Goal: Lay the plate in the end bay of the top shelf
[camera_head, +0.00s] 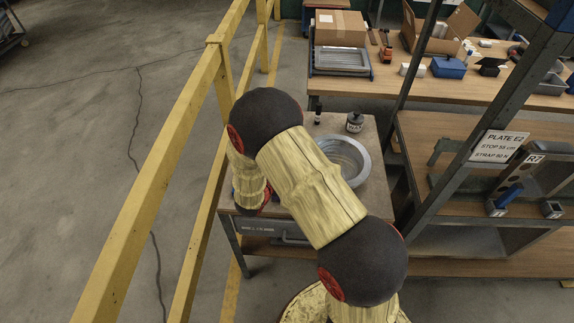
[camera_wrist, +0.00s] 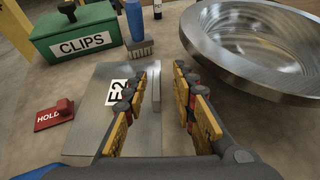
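The plate (camera_wrist: 85,105) is a flat grey metal sheet with a white E2 label, lying on the worktop in the wrist view. A raised metal edge or tab (camera_wrist: 155,95) stands at its right side. My gripper (camera_wrist: 161,75) is open, with its fingers on either side of this raised part. A gap shows on the right; contact on the left cannot be told. In the head view, my arm hides the gripper and plate. The rack's shelf (camera_head: 455,125) is at right, with a sign (camera_head: 498,146) reading PLATE E2 and an R7 tag.
Yellow railing (camera_head: 165,150) runs left of my arm.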

